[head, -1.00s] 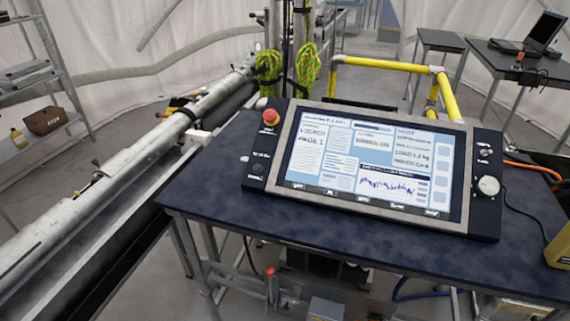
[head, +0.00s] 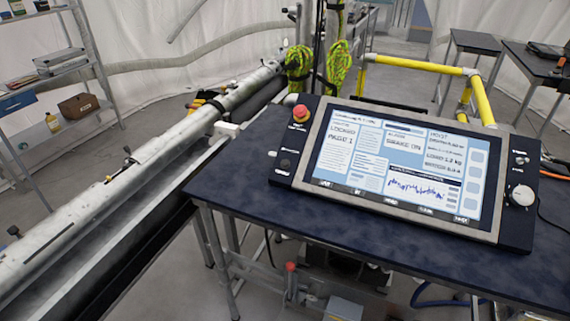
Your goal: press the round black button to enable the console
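The console (head: 400,165) is a dark-framed panel with a lit screen, lying tilted on the dark table. Its screen shows text that seems to read "LOCKED", "PAGE 1" and "BRAKE ON", above a blue trace. On the console's left strip, a small round black button (head: 285,163) sits below a red mushroom knob (head: 300,112). The button's fine markings are too small to read. Neither of my grippers is in view, and nothing covers the button.
The dark table top (head: 300,225) is clear in front of the console. A white dial (head: 522,195) is on the console's right strip. A long metal pipe (head: 150,155) runs along the left. Yellow rails (head: 420,67) stand behind the console.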

